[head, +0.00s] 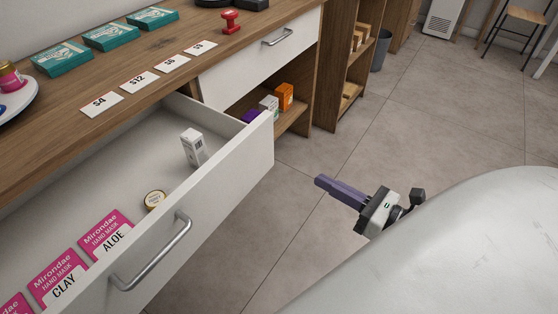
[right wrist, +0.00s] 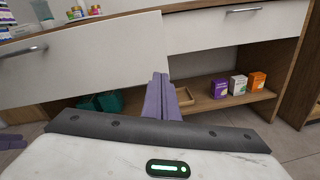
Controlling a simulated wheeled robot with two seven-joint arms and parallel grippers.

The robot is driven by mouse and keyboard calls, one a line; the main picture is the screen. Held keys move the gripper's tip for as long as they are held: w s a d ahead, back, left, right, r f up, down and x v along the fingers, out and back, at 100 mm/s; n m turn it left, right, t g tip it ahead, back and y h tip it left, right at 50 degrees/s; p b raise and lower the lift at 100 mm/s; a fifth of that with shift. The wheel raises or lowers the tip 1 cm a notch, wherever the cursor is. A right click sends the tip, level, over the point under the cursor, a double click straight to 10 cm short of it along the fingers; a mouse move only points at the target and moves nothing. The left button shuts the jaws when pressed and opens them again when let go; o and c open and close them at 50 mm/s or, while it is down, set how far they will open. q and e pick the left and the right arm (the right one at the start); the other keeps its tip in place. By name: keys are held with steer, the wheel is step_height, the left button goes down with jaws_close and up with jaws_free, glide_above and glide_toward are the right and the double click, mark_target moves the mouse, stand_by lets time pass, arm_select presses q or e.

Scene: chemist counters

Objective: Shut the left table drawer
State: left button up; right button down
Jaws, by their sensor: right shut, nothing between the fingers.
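The left table drawer (head: 245,162) is pulled far out in the head view. Its white front has a metal bar handle (head: 152,252). The drawer front also shows in the right wrist view (right wrist: 95,65), with its handle at the left edge. My right gripper (head: 322,182) is shut and empty, out over the floor to the right of the drawer front and apart from it. Its purple fingers (right wrist: 161,82) point toward the counter in the right wrist view. Purple fingers at the left edge there look like my left gripper (right wrist: 10,142); their opening is unclear.
Inside the drawer lie pink hand mask packets (head: 108,238), a small round tin (head: 154,199) and a white box (head: 193,147). The right drawer (head: 262,55) is shut. Boxes (head: 284,96) stand on the shelf below. The floor to the right is clear.

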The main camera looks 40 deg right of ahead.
steer(key=n+y, duration=0.1)
steer(key=n, duration=0.3)
glide_toward(267, 150)
steer(key=x, duration=0.6)
steer(key=shift+w+a+b, duration=0.1)
steer(key=shift+w+b, duration=0.1)
steer(key=shift+b, duration=0.1)
steer(key=shift+w, duration=0.15)
